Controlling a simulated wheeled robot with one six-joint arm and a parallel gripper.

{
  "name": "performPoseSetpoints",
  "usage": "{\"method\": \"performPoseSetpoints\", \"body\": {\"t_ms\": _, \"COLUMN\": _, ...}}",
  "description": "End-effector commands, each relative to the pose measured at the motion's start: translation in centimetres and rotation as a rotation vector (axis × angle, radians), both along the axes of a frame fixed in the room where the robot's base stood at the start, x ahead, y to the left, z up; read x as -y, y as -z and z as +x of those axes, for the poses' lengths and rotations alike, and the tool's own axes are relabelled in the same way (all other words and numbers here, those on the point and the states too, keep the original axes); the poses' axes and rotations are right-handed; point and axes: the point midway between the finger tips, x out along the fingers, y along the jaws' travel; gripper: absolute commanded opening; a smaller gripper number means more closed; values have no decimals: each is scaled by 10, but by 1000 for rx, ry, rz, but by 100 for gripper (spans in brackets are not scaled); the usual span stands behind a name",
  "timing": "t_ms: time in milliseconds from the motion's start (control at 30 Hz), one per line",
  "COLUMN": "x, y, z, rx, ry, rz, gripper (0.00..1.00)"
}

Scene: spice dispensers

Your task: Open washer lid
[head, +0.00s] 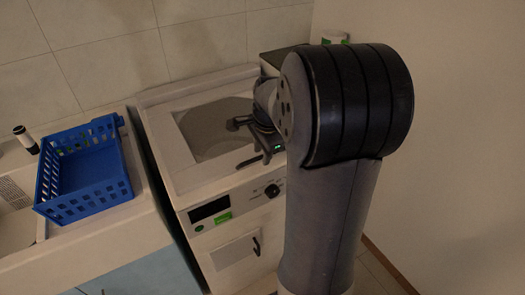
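The washer (226,205) is a white top-loading machine with a control panel on its front. Its lid (172,143) has a pale frame around a grey window and lies flat on top, apparently closed. A short dark bar (250,161) shows near the lid's front edge; I cannot tell if it is a handle or part of my gripper. My gripper (243,134) is over the right front part of the lid, partly hidden by my arm. Its fingers are dark and small here, so I cannot tell their opening or whether they touch the lid.
A blue empty basket (87,178) stands on the white counter (110,225) left of the washer. A black-and-white dispenser (26,140) is behind it to the left. A tiled wall (110,60) is behind the washer, and a plain wall (460,130) closes the right side.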

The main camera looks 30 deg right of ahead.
Motion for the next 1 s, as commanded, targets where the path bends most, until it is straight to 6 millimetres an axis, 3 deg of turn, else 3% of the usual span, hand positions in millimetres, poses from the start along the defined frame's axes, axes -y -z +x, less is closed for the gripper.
{"method": "performPoseSetpoints", "body": {"t_ms": 167, "x": 0, "y": 0, "z": 0, "rx": 0, "ry": 0, "rz": 0, "gripper": 34}}
{"method": "performPoseSetpoints", "body": {"t_ms": 600, "x": 0, "y": 0, "z": 0, "rx": -1, "ry": 0, "rz": 0, "gripper": 0}}
{"method": "performPoseSetpoints", "body": {"t_ms": 1000, "x": 0, "y": -1, "z": 0, "rx": -1, "ry": 0, "rz": 0, "gripper": 0}}
